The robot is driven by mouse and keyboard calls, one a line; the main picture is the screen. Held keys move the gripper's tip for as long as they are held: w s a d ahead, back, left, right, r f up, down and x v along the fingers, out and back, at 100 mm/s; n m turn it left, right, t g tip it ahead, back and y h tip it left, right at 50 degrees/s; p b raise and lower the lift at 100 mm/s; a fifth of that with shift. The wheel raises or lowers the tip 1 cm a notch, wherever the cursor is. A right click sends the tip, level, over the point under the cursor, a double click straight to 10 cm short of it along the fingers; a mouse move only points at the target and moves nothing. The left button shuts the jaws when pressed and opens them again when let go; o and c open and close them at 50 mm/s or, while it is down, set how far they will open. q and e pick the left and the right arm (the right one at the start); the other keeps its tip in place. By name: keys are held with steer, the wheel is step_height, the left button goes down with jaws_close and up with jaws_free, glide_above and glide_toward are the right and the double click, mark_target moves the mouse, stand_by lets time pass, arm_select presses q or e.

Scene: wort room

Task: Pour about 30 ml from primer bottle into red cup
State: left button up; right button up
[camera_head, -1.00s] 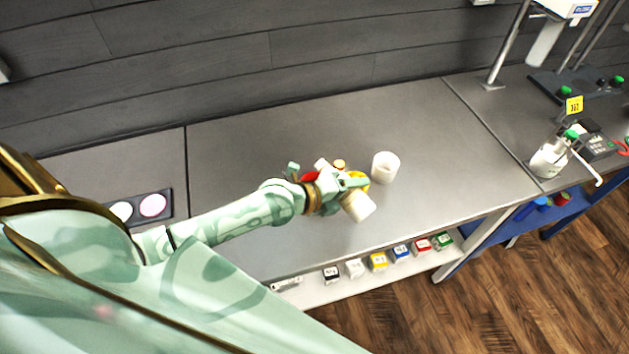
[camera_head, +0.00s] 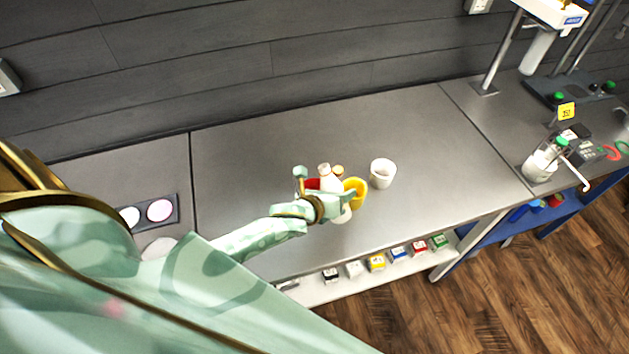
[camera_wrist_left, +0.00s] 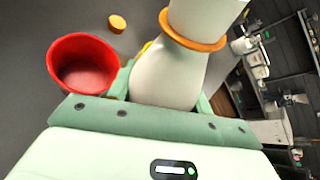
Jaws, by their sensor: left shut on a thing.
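My left gripper (camera_head: 336,203) is shut on a white bottle (camera_head: 329,182), taken as the primer bottle. It leans slightly, mouth end toward the wall. In the left wrist view the bottle (camera_wrist_left: 168,78) sits between the green fingers, with an orange ring around its neck. The red cup (camera_head: 312,186) stands just left of the bottle, partly hidden by it and the gripper. The wrist view shows the red cup (camera_wrist_left: 82,65) open and upright, apart from the bottle. No stream of liquid shows; the cup's fill level is unclear. My right gripper is not in view.
A yellow cup (camera_head: 355,189) stands close right of the bottle, and a white cup (camera_head: 382,173) farther right. An orange cap (camera_wrist_left: 117,23) lies behind the red cup. Small coloured boxes line the lower front shelf (camera_head: 312,292).

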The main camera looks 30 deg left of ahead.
mark_target(336, 189)
arm_select(q)
steer(key=shift+w+r+m+y, duration=0.1)
steer(key=shift+r+m+y, duration=0.1)
steer(key=shift+m+y, duration=0.15)
steer(key=shift+d+m+t+y+b, duration=0.1)
steer(key=shift+m+t+y+b, duration=0.2)
steer(key=shift+m, duration=0.15)
steer(key=shift+r+m, duration=0.25)
steer(key=shift+m, duration=0.05)
steer(key=shift+w+r+m+y+p, duration=0.1)
steer(key=shift+r+m+y+p, duration=0.2)
steer(key=shift+r+p, duration=0.25)
steer(key=shift+r+m+t, duration=0.4)
steer(key=shift+r, duration=0.45)
